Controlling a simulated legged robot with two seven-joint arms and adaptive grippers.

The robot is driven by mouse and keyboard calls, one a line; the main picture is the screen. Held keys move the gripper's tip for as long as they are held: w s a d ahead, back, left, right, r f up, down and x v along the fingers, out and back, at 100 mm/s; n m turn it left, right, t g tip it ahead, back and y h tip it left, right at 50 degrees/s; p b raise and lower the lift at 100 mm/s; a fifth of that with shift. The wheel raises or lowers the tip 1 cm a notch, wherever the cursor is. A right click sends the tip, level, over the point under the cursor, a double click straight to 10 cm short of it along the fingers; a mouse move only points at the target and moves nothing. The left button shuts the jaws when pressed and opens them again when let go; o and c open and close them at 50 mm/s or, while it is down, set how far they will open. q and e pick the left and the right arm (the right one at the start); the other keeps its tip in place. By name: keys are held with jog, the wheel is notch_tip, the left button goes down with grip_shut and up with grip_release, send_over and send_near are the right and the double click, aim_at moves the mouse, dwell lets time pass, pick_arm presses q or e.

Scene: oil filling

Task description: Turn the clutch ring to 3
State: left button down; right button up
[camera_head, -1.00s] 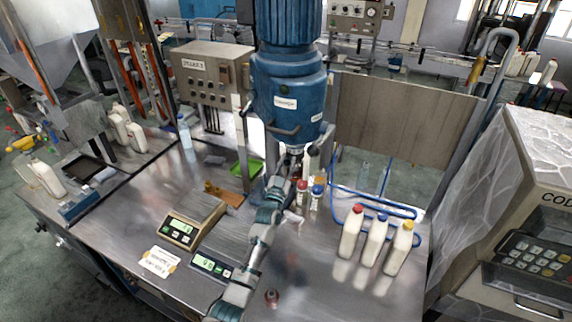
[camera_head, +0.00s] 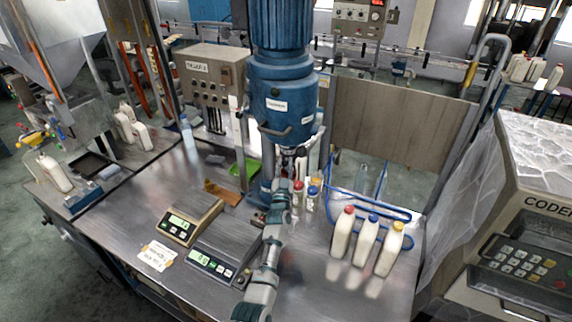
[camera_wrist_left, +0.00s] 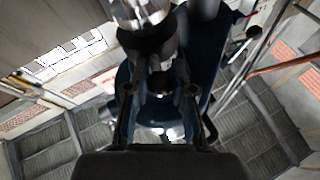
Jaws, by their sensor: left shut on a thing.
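The blue machine head (camera_head: 285,95) hangs upright over the steel table. Its spindle narrows to a small metal and dark lower end (camera_head: 290,158), where the clutch ring appears to be. Ring markings and its setting cannot be read. My left gripper (camera_head: 284,182) reaches up under the head from the front of the table. In the left wrist view, the fingers of my left gripper (camera_wrist_left: 160,100) are on both sides of a dark round part, the clutch ring (camera_wrist_left: 160,80), below a shiny metal cylinder (camera_wrist_left: 142,12). The gripper is shut on it. My right gripper is not in view.
Bottles with red (camera_head: 342,232), blue (camera_head: 366,240) and yellow (camera_head: 389,250) caps stand right of my arm. Small bottles (camera_head: 312,197) stand close beside the gripper. Two scales (camera_head: 190,222) (camera_head: 215,262) sit to the left. A blue tube rail (camera_head: 375,205) is behind the bottles.

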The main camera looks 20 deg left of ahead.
pick_arm(q)
jog(key=shift+a, duration=0.1)
jog(key=c, duration=1.2)
grip_release()
jog(key=shift+o, duration=1.2)
jog(key=shift+d, duration=0.25)
jog(key=shift+s+d+f, duration=0.15)
jog(key=shift+s+f, duration=0.2)
jog(key=shift+s, duration=0.05)
jog(key=v, duration=1.1)
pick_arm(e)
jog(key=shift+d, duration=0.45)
pick_arm(q)
jog(key=shift+c, duration=0.2)
